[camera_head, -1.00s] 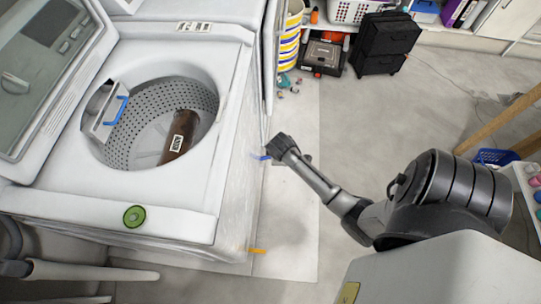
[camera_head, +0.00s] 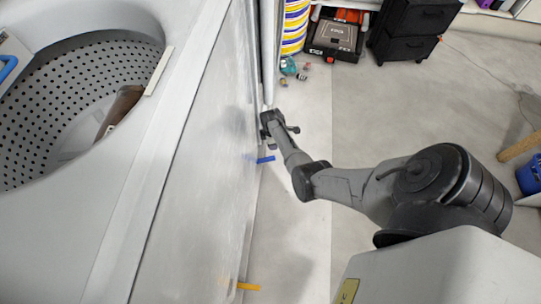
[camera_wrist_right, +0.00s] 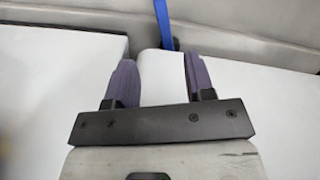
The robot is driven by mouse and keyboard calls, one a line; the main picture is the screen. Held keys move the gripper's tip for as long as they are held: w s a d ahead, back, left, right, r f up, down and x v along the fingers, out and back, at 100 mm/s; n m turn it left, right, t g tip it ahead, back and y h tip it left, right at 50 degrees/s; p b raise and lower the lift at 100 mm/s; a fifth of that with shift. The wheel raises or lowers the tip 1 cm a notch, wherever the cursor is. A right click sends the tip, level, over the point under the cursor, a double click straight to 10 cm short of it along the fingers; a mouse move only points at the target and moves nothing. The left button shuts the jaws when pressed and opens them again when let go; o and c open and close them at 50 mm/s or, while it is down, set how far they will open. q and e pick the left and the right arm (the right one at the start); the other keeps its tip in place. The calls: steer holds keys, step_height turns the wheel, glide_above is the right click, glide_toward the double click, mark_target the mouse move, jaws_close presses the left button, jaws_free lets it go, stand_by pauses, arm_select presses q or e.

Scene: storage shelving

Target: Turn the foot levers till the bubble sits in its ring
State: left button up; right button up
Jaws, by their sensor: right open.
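The washing machine (camera_head: 192,165) fills the left of the head view, its lid opening at upper left. A blue foot lever (camera_head: 266,160) and a yellow foot lever (camera_head: 248,287) stick out low along its right side. My right gripper (camera_head: 272,118) is low beside the machine, close to the blue lever; touching cannot be told there. In the right wrist view my right gripper (camera_wrist_right: 156,62) is open and empty. The blue lever (camera_wrist_right: 163,25) is beyond the fingertips, between their lines. The bubble level is out of view. My left gripper is not in view.
Small bits (camera_head: 293,70) lie on the floor near the machine's far corner. A blue basket (camera_head: 530,176) is at the right edge. The floor between is mostly clear.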

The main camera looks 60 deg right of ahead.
steer(key=f, duration=0.2)
steer(key=b, duration=1)
glide_toward(270, 158)
steer(key=f, duration=0.7)
steer(key=shift+d+f, duration=0.1)
steer(key=shift+d, duration=0.1)
steer(key=shift+f+b, duration=0.95)
steer(key=shift+f, duration=0.05)
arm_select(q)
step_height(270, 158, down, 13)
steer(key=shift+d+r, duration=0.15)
arm_select(e)
steer(key=shift+f, duration=0.1)
steer(key=c, duration=0.7)
steer(key=shift+c, duration=1)
jaws_close()
